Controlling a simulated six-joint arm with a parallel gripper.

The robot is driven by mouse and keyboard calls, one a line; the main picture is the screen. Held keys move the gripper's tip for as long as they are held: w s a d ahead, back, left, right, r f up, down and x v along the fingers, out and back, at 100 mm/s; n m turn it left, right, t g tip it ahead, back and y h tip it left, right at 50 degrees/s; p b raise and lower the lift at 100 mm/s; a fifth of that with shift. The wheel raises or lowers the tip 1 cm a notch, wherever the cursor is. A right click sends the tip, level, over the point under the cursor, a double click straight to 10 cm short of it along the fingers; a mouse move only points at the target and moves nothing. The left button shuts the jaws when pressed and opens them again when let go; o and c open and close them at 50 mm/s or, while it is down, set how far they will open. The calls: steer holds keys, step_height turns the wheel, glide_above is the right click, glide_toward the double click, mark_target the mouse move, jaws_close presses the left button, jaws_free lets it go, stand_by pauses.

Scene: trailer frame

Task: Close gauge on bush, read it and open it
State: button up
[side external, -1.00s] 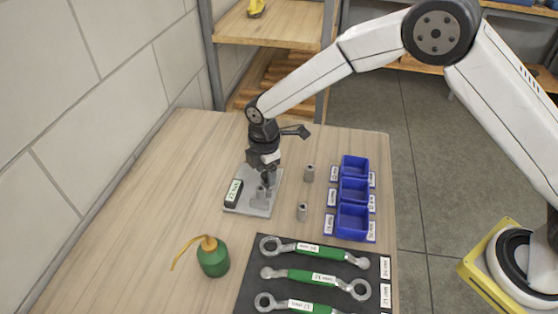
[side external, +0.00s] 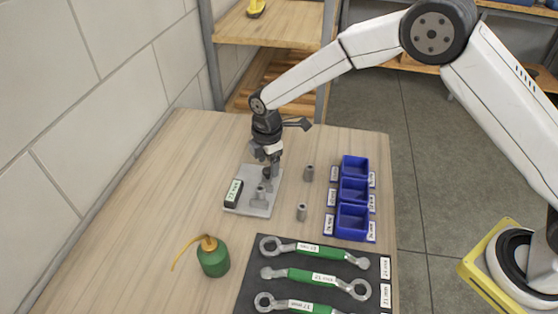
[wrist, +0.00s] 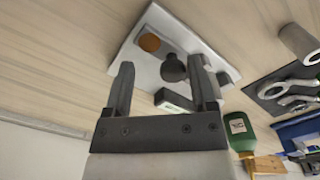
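The gauge is a light grey plate (side external: 252,207) on the table, with a black display block (side external: 234,193) at its left; the reading is too small to make out. A grey post or bush (side external: 261,197) stands on the plate; I cannot tell which. My gripper (side external: 268,175) is above the back part of the plate. In the wrist view, my gripper (wrist: 161,66) has its two fingers apart, with a dark round knob (wrist: 173,69) of the gauge showing between them, untouched as far as I can see.
Two loose grey bushes, one further back (side external: 309,173) and one nearer (side external: 302,211), stand right of the gauge. Blue bins (side external: 353,222) are further right. A green oil can (side external: 213,258) and a dark mat (side external: 245,287) with green-handled wrenches are in front. Table left of the gauge is clear.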

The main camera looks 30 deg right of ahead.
steer(key=shift+s, duration=0.15)
steer(key=shift+a+r, duration=0.1)
steer(key=shift+r, duration=3.75)
steer(key=s+d+r+m+t, duration=0.1)
steer(key=s+d+m+t, duration=0.1)
steer(key=s+d+m, duration=1.6)
steer(key=s, duration=0.4)
steer(key=shift+s+d+r, duration=0.15)
steer(key=shift+d+r, duration=0.05)
steer(key=shift+r, duration=0.05)
